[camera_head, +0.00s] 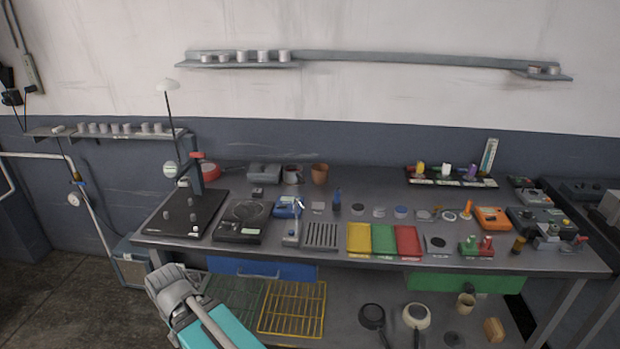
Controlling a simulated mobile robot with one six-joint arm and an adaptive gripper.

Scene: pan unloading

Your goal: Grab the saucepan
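Two pans sit on the lower shelf under the workbench: a dark pan (372,312) and a pale, cream-coloured pan (416,314). They are side by side and apart, with their handles toward the front. I cannot tell which one is the saucepan. A red round vessel (206,169), possibly also a pan, is partly hidden at the back left of the benchtop. Grey and teal parts of my own arm show at the bottom left, well left of the shelf pans. I make out no gripper fingers.
A yellow wire rack (293,308) and a dark green rack (236,298) lie left of the pans. A beige cup (465,304) and a tan block (494,330) are to the right. The crowded benchtop (330,262) and its blue drawer (262,270) and green drawer (464,283) overhang the shelf.

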